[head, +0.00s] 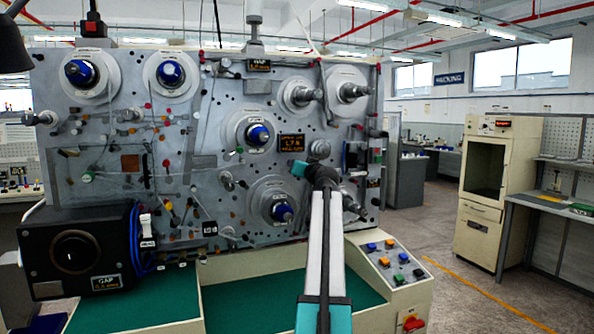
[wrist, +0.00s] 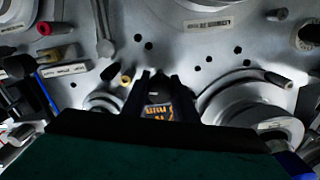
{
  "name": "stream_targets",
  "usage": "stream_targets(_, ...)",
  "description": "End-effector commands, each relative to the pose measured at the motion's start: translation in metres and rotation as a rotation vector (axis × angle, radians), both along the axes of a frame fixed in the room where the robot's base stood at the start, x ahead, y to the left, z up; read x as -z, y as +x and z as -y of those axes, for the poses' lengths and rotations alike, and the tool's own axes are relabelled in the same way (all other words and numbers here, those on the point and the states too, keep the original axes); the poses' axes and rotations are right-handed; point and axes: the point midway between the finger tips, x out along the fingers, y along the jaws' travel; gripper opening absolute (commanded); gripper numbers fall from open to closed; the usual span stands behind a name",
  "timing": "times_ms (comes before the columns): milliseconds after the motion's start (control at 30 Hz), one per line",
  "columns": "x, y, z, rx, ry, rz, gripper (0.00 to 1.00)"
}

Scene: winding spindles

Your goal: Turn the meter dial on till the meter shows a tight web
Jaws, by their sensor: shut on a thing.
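The meter (head: 291,142) is a small dark box with orange figures in the middle of the grey spindle panel. Its large line looks like 1.7 N; the smaller line above is too small to read. In the wrist view the meter (wrist: 158,111) shows partly between my fingers, its lit text cut off. In the wrist view my gripper (wrist: 155,80) is shut on a small grey knob, the meter dial (wrist: 154,91), mostly hidden by the dark fingers.
A blue-centred spindle (head: 258,136) stands left of the meter and another (head: 282,212) below my gripper. A grey roller (head: 320,149) sticks out close to the right. A black box with a round knob (head: 76,252) and a button console (head: 390,262) flank the green bench top (head: 150,305).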

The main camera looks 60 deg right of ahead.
Motion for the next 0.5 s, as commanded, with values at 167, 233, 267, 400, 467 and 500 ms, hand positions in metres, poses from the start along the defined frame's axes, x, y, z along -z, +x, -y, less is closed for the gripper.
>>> stream_targets(167, 0.0012, -0.0003, 0.0003, 0.000, 0.096, 0.071, 0.04)
stream_targets(233, 0.0011, -0.0004, 0.0004, 0.000, 0.126, 0.093, 0.04)
stream_targets(267, 0.0011, -0.0005, 0.0003, 0.000, 0.138, 0.102, 0.04)
stream_targets(400, 0.0009, -0.0006, 0.0004, 0.001, 0.180, 0.132, 0.04)
stream_targets(467, 0.0008, -0.0007, 0.0004, 0.001, 0.192, 0.140, 0.04)
stream_targets(500, 0.0008, -0.0007, 0.0004, 0.001, 0.198, 0.145, 0.04)
